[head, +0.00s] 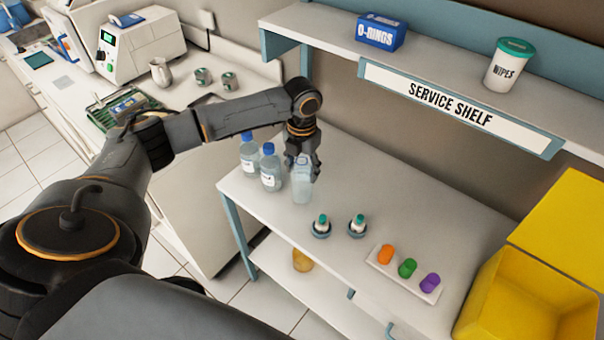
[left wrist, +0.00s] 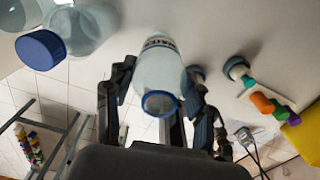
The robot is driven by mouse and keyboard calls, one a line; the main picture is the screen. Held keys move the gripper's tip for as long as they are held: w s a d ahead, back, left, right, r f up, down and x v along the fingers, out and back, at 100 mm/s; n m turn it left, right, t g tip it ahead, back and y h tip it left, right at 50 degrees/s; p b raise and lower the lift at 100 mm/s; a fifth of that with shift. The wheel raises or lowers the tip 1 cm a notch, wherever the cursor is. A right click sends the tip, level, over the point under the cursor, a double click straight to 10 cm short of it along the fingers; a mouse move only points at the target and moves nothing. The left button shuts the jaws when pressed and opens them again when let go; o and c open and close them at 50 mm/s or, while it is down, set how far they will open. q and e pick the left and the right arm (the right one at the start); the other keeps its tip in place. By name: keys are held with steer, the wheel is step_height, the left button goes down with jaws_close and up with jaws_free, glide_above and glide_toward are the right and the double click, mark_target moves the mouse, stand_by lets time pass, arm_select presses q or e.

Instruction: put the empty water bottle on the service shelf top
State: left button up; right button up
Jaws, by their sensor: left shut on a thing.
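The bottle in my grip (head: 302,186) is clear and looks empty. It is upright over the lower white tabletop (head: 262,190); I cannot tell whether its base touches. My left gripper (head: 303,168) is shut on its upper part. In the left wrist view the bottle (left wrist: 158,72) shows a blue ring at its mouth, between the fingers (left wrist: 160,100). The service shelf (head: 395,62) is the raised white board with the lettered sign, behind and right of the gripper. My right gripper is not in view.
Two blue-capped bottles (head: 270,172) (head: 249,153) stand close left of the held one. A blue O-rings box (head: 381,32) and a wipes tub (head: 509,66) stand on the shelf, with bare board between them. Two small vials (head: 321,226) (head: 357,226) and a yellow bin (head: 500,310) are to the right.

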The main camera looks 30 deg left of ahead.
arm_select(q)
step_height(320, 180, down, 2)
steer(key=shift+f+p, duration=0.15)
steer(key=shift+p, duration=0.45)
steer(key=shift+f, duration=0.35)
steer(key=shift+f, duration=0.15)
steer(key=o, duration=1.2)
steer(key=shift+c, duration=0.2)
